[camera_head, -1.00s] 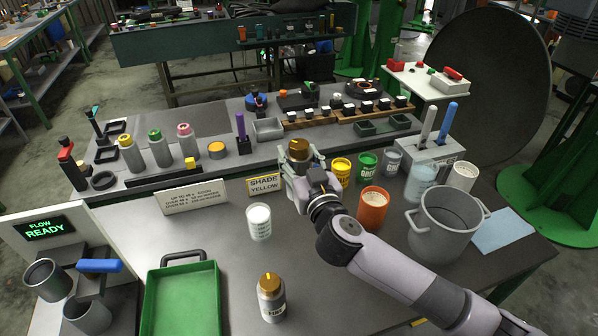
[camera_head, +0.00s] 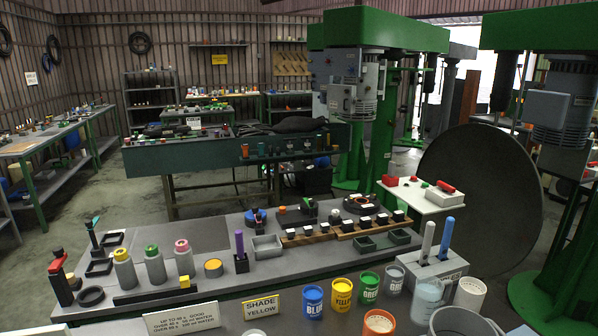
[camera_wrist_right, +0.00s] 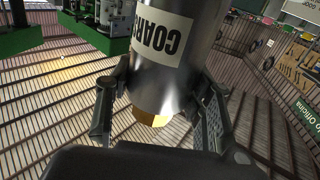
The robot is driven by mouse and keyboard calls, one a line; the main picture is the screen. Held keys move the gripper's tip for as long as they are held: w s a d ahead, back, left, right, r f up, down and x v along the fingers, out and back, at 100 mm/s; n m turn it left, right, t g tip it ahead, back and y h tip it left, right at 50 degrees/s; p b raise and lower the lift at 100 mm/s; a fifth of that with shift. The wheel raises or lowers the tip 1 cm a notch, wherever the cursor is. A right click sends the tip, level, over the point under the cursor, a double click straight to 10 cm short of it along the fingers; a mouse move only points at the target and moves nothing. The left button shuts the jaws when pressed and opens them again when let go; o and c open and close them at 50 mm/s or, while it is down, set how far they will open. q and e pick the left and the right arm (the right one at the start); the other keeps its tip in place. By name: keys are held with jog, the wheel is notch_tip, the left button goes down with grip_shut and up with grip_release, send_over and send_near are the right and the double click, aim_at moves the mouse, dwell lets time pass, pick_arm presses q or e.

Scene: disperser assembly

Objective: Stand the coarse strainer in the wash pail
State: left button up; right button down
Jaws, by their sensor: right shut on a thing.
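The coarse strainer (camera_wrist_right: 172,75) is a shiny metal cylinder with a cream label reading "COARS", upside down in the right wrist view, and an amber end piece (camera_wrist_right: 150,117). My right gripper (camera_wrist_right: 160,108) is shut on it, with one finger on each side. The wash pail (camera_head: 463,324), a grey pot, shows only its far rim at the bottom right of the head view. Neither gripper shows in the head view, so the strainer's place relative to the pail cannot be told.
Near the pail stand an orange cup (camera_head: 378,325), a clear beaker (camera_head: 427,293) and a white cup (camera_head: 469,293). Blue (camera_head: 312,301), yellow (camera_head: 341,294) and green (camera_head: 367,288) pots stand farther left. A grey block (camera_head: 424,272) holds two upright handles. The bench front is out of frame.

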jog(key=s+d+m+h, duration=0.1)
jog(key=s+d, duration=0.6)
jog(key=s, duration=0.3)
jog(key=shift+s+d+f+h, duration=0.25)
jog(key=shift+s+f+h, duration=0.05)
jog(key=shift+s+h, duration=0.1)
